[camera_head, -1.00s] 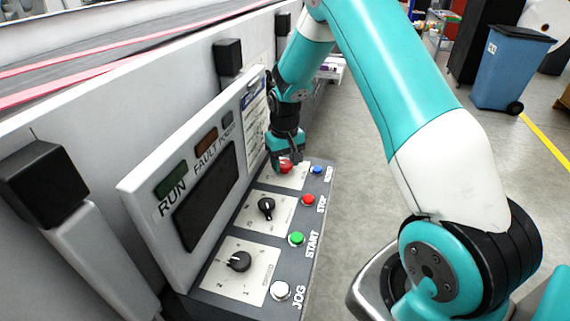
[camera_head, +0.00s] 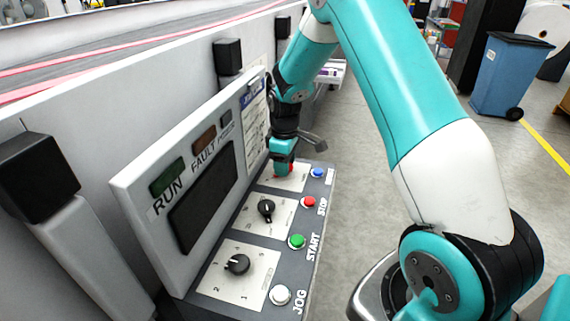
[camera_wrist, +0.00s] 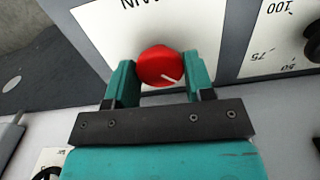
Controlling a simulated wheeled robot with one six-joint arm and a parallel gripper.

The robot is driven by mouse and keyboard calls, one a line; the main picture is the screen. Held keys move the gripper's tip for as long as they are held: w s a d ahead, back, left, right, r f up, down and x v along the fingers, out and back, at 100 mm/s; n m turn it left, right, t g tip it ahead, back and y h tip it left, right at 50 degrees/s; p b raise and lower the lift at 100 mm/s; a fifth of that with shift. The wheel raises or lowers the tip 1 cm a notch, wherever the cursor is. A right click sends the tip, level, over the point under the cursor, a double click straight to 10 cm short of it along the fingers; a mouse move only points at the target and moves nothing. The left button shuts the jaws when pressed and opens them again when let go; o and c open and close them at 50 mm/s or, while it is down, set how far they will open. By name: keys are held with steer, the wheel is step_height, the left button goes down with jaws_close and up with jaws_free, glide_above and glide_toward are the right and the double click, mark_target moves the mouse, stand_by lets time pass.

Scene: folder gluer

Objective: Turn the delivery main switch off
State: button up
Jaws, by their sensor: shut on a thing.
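The main switch is a round red knob (camera_wrist: 160,66) with a short white mark, set on a white plate (camera_wrist: 120,32) whose printed label is partly cut off. In the wrist view the white mark points to the lower right. My gripper (camera_wrist: 158,72) has one teal finger on each side of the knob and is shut on it. In the head view my gripper (camera_head: 283,168) points down at the far end of the control panel (camera_head: 228,290) and hides most of the red knob.
Two black rotary knobs (camera_head: 267,209) (camera_head: 238,264) lie nearer on the panel. Blue (camera_head: 317,172), red (camera_head: 309,202), green (camera_head: 297,241) and white (camera_head: 280,295) buttons line its right edge. An upright display board (camera_head: 203,192) stands close on the left. Open floor lies right.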

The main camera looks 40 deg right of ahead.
steer(key=shift+w+r+n, duration=0.1)
steer(key=shift+n, duration=0.3)
steer(key=o, duration=0.9)
step_height(320, 180, up, 17)
steer(key=b, duration=0.3)
steer(key=shift+r, duration=0.2)
